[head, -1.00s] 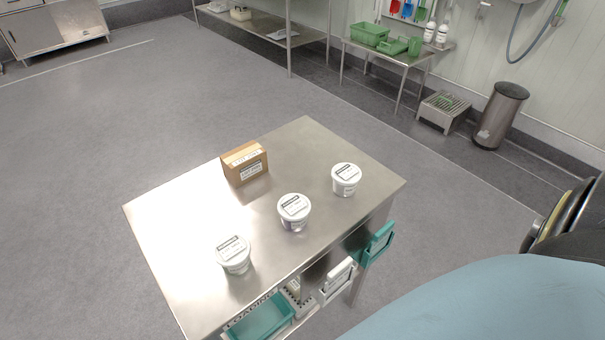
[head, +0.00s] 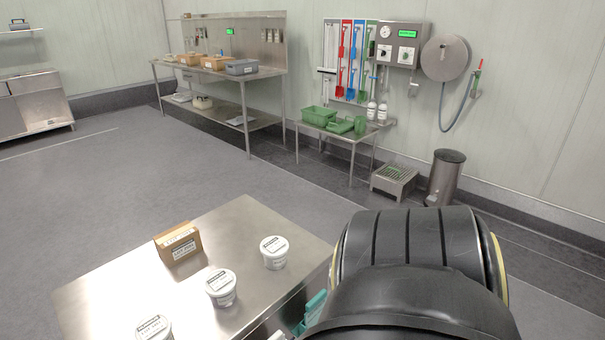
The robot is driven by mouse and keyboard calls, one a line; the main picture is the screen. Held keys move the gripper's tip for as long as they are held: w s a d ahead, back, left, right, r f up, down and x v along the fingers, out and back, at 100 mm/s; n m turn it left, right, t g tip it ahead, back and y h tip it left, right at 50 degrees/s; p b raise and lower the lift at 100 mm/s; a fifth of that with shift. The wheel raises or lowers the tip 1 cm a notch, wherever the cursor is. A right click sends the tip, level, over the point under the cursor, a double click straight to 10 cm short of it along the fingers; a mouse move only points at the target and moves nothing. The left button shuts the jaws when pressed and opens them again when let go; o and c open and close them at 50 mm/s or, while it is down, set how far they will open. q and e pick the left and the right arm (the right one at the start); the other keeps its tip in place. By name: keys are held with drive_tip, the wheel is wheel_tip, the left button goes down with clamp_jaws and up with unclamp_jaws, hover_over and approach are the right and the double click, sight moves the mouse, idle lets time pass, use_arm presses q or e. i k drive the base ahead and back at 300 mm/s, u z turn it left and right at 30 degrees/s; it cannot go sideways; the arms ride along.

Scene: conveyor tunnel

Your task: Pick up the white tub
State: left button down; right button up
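Three white tubs with labelled lids stand upright on a steel table (head: 118,278) in the head view. One tub (head: 274,253) is at the right, one tub (head: 221,288) is in the middle, and one tub (head: 155,329) is at the lower left, cut off by the picture's bottom edge. They stand apart from each other, and nothing touches them. A black part of my own body fills the lower right, just right of the table. Neither of my grippers is in view.
A brown cardboard box (head: 178,244) stands on the table behind the tubs. A side table with green crates (head: 318,116), a grated step stool (head: 394,181) and a steel bin (head: 445,177) stand along the back wall. Open floor lies left of the table.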

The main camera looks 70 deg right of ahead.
sight(274, 250)
drive_tip(key=k, duration=0.4)
drive_tip(key=z, duration=0.8)
